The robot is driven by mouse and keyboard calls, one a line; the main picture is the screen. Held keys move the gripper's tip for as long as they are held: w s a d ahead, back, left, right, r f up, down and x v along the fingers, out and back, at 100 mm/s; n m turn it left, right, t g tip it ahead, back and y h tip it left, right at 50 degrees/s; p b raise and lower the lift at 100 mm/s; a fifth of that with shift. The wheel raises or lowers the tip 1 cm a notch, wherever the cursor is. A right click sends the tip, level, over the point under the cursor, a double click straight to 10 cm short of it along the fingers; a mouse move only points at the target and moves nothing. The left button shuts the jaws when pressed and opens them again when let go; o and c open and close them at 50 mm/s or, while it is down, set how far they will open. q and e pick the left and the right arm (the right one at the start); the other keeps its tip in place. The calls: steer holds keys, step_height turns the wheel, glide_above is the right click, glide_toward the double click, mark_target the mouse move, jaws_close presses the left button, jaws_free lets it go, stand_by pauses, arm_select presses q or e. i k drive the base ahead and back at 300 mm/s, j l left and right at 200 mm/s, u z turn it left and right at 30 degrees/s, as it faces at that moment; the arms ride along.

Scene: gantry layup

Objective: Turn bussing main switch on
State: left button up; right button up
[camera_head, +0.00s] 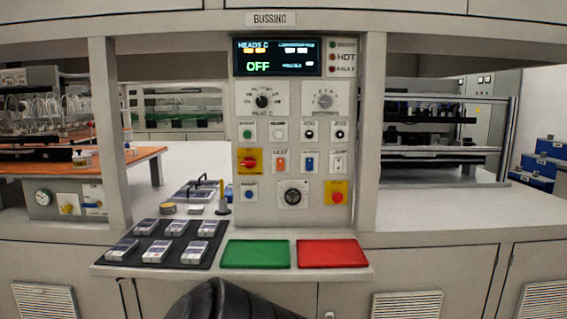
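The bussing control panel (262,212) stands upright in the middle, under a BUSSING label (270,19). Its display (277,57) reads OFF in green. A red rotary switch on a yellow plate (249,161) is at the panel's left side and looks like the main switch. Its knob looks about horizontal, but its markings are too small to read. A red button on a yellow plate (337,197) is at the lower right of the panel. Neither of my grippers shows in the head view, and nothing touches the panel.
A shelf below the panel holds a green tray (256,254), a red tray (331,253) and a dark mat (186,255) with several small devices. Upright posts flank the panel: a left post (109,130) and a right post (372,130).

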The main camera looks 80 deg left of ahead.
mark_target(249, 162)
steer(key=u, duration=2.8)
